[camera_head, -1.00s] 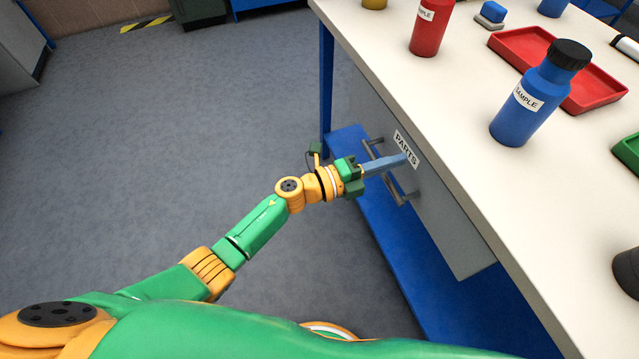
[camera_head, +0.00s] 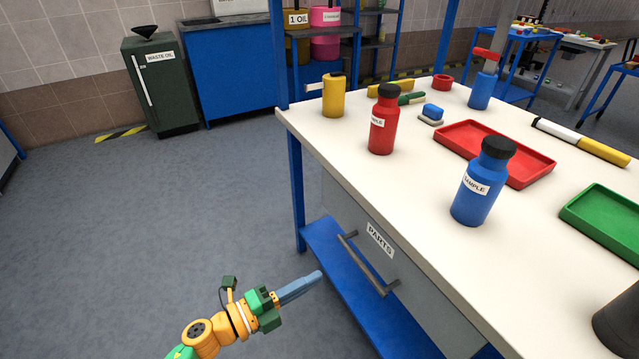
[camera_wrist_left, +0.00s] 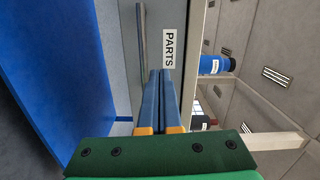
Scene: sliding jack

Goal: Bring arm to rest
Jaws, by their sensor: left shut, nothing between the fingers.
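My left gripper (camera_head: 318,276) is shut and empty. In the head view it shows low in the picture, to the left of the drawer's grey handle (camera_head: 366,265) and apart from it. Its two blue fingers (camera_wrist_left: 160,98) lie together in the left wrist view, pointing toward the drawer front. The drawer (camera_head: 400,283) carries a PARTS label (camera_head: 380,240) and sits under the white tabletop; it looks closed. The label also shows in the left wrist view (camera_wrist_left: 169,48). My right gripper is not in view.
On the white table (camera_head: 350,150) stand a red bottle (camera_head: 383,125), a blue sample bottle (camera_head: 477,188), a red tray (camera_head: 540,178) and a green tray (camera_head: 575,213). A blue lower shelf (camera_head: 345,275) lies under the drawer. The floor (camera_head: 150,240) at the left is clear.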

